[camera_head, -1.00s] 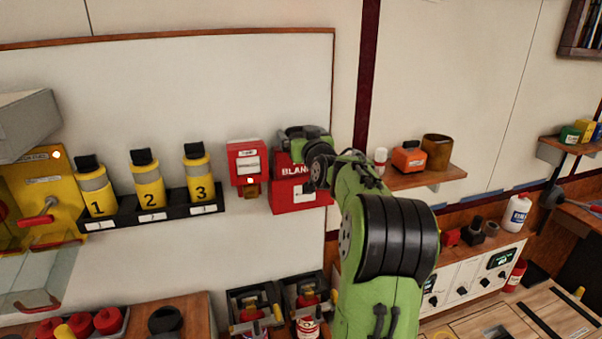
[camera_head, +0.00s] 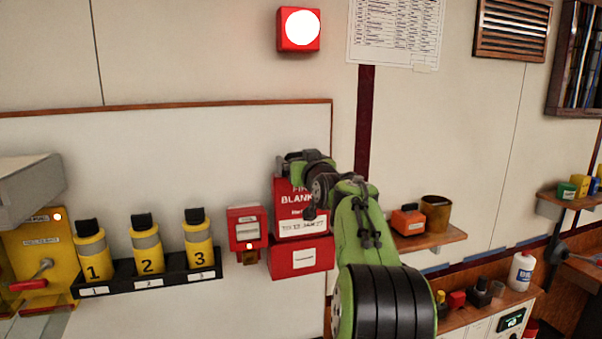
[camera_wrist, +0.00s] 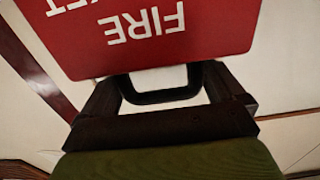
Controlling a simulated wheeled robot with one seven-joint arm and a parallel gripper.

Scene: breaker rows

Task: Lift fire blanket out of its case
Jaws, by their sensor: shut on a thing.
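The fire blanket (camera_head: 292,215) is a red flat pack with white lettering, upright against the white wall board. Its red case (camera_head: 301,259) is below it on the board, and the pack's lower edge is at or just above the case's top; I cannot tell whether some is still inside. My gripper (camera_head: 300,160) is at the pack's top edge. In the wrist view, my gripper (camera_wrist: 163,95) is shut on the dark loop handle of the red blanket pack (camera_wrist: 150,38), whose lettering appears upside down.
A small red box (camera_head: 246,230) is mounted just left of the case. Several yellow numbered cylinders (camera_head: 146,250) stand in a black rack further left. A shelf (camera_head: 430,240) with an orange box is to the right. The board above the pack is clear.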

